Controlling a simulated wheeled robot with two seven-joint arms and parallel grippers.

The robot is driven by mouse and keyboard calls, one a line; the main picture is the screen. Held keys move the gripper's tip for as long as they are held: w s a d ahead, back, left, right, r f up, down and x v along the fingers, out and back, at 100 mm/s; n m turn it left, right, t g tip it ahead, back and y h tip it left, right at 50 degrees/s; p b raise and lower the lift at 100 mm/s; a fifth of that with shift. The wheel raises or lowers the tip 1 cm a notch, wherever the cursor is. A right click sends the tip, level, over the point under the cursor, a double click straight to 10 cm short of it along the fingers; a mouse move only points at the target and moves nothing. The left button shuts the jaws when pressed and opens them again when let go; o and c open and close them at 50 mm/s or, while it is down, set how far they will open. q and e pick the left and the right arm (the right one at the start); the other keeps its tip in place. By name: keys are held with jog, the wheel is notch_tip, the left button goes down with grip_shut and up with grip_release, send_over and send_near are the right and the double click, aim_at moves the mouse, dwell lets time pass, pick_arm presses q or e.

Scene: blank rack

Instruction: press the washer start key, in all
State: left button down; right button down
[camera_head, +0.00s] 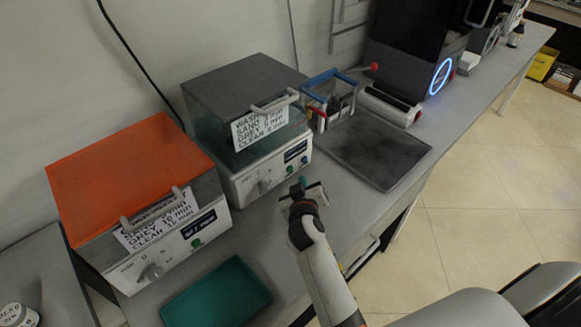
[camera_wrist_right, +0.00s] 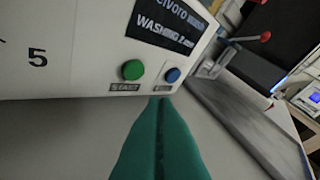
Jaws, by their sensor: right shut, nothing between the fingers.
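The washer (camera_head: 228,100) is a grey machine with a clear-fronted lid, lid shut, and a white paper label. Its light front panel has a knob, a dark display and small keys. In the right wrist view the display (camera_wrist_right: 166,30) reads "WASHING 2 min". The green start key (camera_wrist_right: 132,70) sits below the display, with a blue key (camera_wrist_right: 172,75) to its right. My right gripper (camera_head: 302,183) is shut and empty in front of the washer's panel. Its teal fingertips (camera_wrist_right: 160,100) show just below the keys, apparently apart from them. My left gripper is out of view.
A similar machine with an orange lid (camera_head: 125,170) stands left of the washer. A teal tray (camera_head: 217,295) lies in front. A blue-handled basket (camera_head: 330,95) and a dark tray (camera_head: 375,150) are to the right. A black machine with a blue light ring (camera_head: 440,76) stands farther back.

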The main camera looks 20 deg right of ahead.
jog(key=shift+s+d, duration=0.25)
jog(key=shift+s, duration=0.9)
jog(key=shift+d, duration=0.1)
